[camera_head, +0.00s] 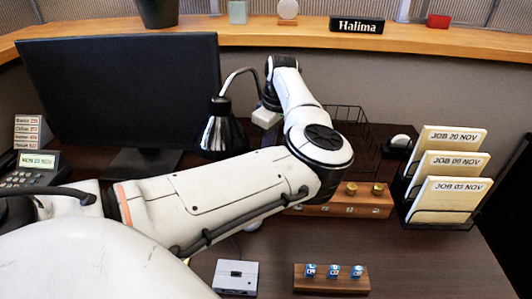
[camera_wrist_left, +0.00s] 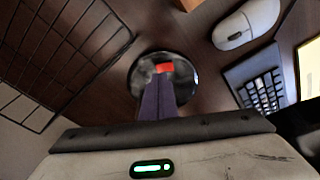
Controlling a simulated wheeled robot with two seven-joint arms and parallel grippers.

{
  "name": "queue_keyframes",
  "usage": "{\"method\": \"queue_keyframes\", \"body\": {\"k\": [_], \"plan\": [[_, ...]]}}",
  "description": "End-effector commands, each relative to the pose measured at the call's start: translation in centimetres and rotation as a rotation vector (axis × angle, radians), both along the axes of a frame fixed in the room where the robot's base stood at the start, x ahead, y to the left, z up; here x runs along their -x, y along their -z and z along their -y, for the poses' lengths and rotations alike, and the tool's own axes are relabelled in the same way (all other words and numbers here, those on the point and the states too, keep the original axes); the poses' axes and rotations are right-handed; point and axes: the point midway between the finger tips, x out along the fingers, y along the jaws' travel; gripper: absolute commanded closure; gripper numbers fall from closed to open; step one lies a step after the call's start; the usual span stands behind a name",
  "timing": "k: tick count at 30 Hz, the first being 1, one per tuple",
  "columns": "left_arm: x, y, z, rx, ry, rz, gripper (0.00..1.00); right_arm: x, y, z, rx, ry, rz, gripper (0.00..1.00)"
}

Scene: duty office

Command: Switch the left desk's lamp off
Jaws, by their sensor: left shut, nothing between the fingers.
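The desk lamp has a dark, shiny shade (camera_head: 220,138) on a curved neck, right of the monitor in the head view; my left arm covers what lies below it. In the left wrist view a round, dark, glossy base (camera_wrist_left: 188,80) carries a small red switch (camera_wrist_left: 165,67). My left gripper (camera_wrist_left: 161,78) is shut and empty, its dark fingers over the base with their tips at or just short of the switch; I cannot tell whether they touch. The bulb is hidden, so its light cannot be judged. My right gripper is out of view.
A black monitor (camera_head: 120,85) stands left. A wire basket (camera_head: 352,125) is behind my arm, and a folder rack (camera_head: 440,215) stands right. A wooden block (camera_head: 362,205), a grey box (camera_head: 236,277) and another block (camera_head: 331,285) lie in front. A white mouse (camera_wrist_left: 246,23) is near the base.

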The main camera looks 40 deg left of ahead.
Motion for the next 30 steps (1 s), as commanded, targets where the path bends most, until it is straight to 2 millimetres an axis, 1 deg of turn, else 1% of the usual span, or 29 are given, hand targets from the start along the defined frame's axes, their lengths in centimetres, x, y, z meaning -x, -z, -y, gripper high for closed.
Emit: {"method": "queue_keyframes", "body": {"k": [1,16,26,30], "plan": [[0.0,-0.8,0.0,0.000,0.000,0.000,1.00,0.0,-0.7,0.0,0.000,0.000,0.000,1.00],[0.0,-4.7,0.0,0.000,0.000,0.001,1.00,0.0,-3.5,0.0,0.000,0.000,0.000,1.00],[0.0,-4.7,0.0,0.000,0.001,0.000,1.00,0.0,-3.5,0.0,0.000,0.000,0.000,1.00],[0.0,-4.3,0.0,0.000,0.001,0.000,1.00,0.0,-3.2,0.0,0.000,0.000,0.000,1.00]]}}
